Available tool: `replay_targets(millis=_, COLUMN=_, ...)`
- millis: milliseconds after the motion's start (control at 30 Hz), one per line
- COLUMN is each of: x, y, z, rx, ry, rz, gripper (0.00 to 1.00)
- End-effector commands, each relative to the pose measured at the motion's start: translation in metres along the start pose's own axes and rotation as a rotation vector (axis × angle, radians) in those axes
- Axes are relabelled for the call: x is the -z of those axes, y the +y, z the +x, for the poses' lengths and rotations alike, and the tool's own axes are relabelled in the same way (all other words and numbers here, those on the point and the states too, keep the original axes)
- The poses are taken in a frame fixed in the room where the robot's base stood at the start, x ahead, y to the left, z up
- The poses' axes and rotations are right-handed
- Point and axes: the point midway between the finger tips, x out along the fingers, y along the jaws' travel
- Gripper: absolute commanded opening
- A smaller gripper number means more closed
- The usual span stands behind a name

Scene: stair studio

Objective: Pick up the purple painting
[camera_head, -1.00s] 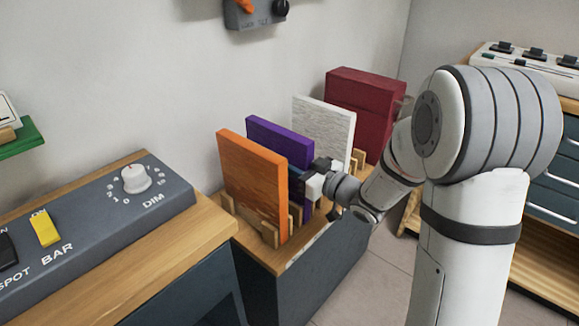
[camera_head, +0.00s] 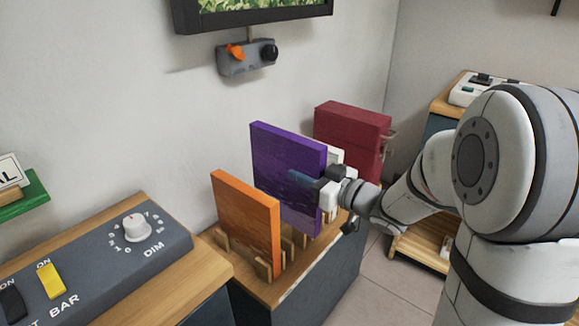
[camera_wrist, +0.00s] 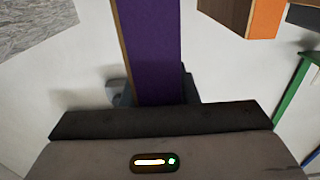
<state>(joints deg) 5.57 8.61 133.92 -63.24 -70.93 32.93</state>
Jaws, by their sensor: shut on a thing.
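The purple painting (camera_head: 285,165) is a flat upright panel in the head view, raised higher than the orange painting (camera_head: 247,220) in front of it. My gripper (camera_head: 312,180) is shut on the purple painting at its right edge. In the wrist view the purple painting (camera_wrist: 150,45) runs up from between the jaws. The wooden rack (camera_head: 262,288) stands below; whether the painting's lower edge is clear of its slots is hard to tell.
A control panel (camera_head: 100,255) with a dial is at left. A grey box (camera_head: 247,57) hangs on the wall above.

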Motion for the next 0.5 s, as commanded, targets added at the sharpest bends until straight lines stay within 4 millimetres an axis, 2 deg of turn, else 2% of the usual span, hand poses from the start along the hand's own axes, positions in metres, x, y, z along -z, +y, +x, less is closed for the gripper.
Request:
replay_targets(millis=100, x=0.004, y=0.002, z=-0.035, rx=-0.008, ry=0.0, rz=0.001, gripper=0.0)
replay_targets(millis=300, x=0.003, y=0.002, z=-0.088, rx=-0.008, ry=0.001, rz=0.0, gripper=0.0)
replay_targets(millis=500, x=0.002, y=0.0, z=-0.123, rx=-0.004, ry=0.002, rz=0.0, gripper=0.0)
